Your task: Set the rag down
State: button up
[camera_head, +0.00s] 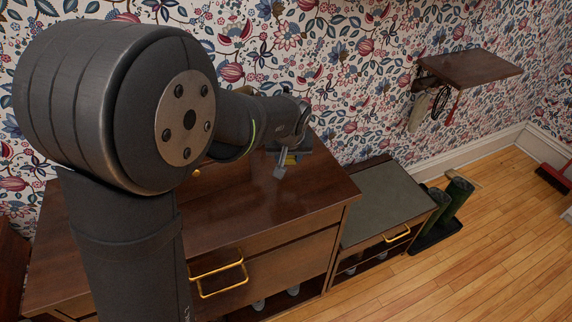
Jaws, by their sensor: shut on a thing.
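My gripper (283,168) is small in the view, above the dark wooden cabinet top (320,182) near its back right part. Most of the rag is hidden by the gripper and wrist. I cannot tell whether it touches the cabinet top.
A lower bench (385,200) with a grey-green top stands right of the cabinet, with dark green boots (455,198) beyond it. A wall shelf (470,67) has things hanging below. A red brush (553,176) is at the far right. The cabinet top's front right is clear.

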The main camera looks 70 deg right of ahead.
aim_at(288, 171)
jog(key=shift+f, duration=2)
jog(key=shift+f, duration=0.1)
jog(key=o, duration=0.9)
jog(key=v, duration=1.2)
